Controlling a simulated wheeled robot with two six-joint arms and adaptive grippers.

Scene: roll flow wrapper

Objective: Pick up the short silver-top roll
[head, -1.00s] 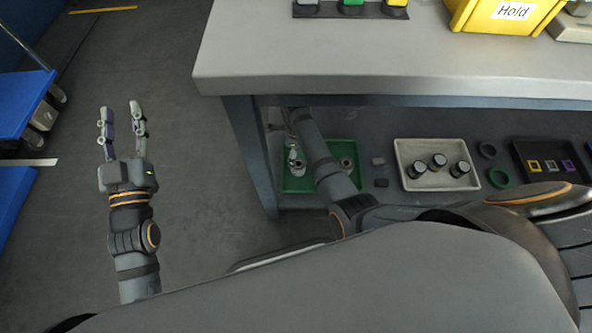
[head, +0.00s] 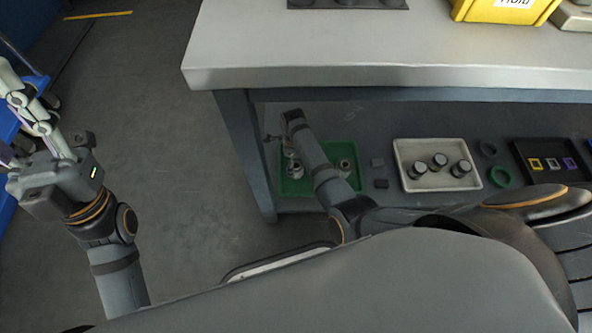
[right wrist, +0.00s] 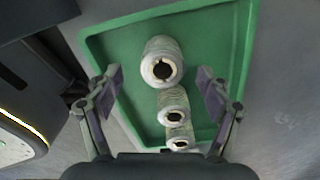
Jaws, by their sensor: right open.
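In the right wrist view, a green tray (right wrist: 215,35) holds several pale rolls in a row: a larger one (right wrist: 160,60) farthest up, a middle one (right wrist: 172,107) and a small one (right wrist: 179,137) nearest me. I cannot tell which is the short silver-top one. My right gripper (right wrist: 160,82) is open and empty, its fingers apart on either side of the row. My left gripper (head: 12,112) is open, empty, at the left edge.
The bench top (head: 350,50) overhangs the shelf.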

